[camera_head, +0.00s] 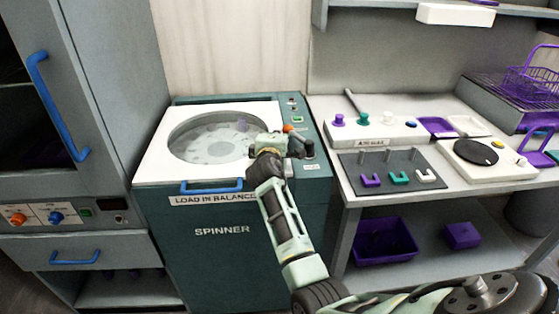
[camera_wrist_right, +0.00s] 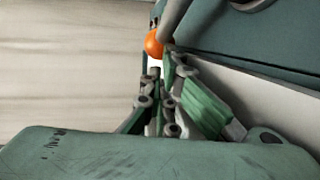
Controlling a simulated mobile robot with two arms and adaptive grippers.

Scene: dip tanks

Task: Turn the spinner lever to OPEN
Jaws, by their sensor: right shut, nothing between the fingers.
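The spinner (camera_head: 222,232) is a dark green cabinet with a white top and a round lid window showing the drum. Its lever ends in an orange ball knob (camera_head: 288,128) at the right of the top; the knob also shows in the right wrist view (camera_wrist_right: 153,43). The lever's stem is mostly hidden, and I cannot read its position. My right gripper (camera_head: 284,143) is shut and empty, just on the near side of the knob. In the wrist view its fingers (camera_wrist_right: 166,75) lie close to the knob; I cannot tell if they touch. My left gripper is not in view.
A blue handle (camera_head: 212,186) is on the spinner's front edge. A grey cabinet (camera_head: 95,90) stands at left. At right, a white bench (camera_head: 345,190) holds knobs, a grey rack (camera_head: 400,160) and a round black plate (camera_head: 475,152). A purple bin (camera_head: 385,240) sits below.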

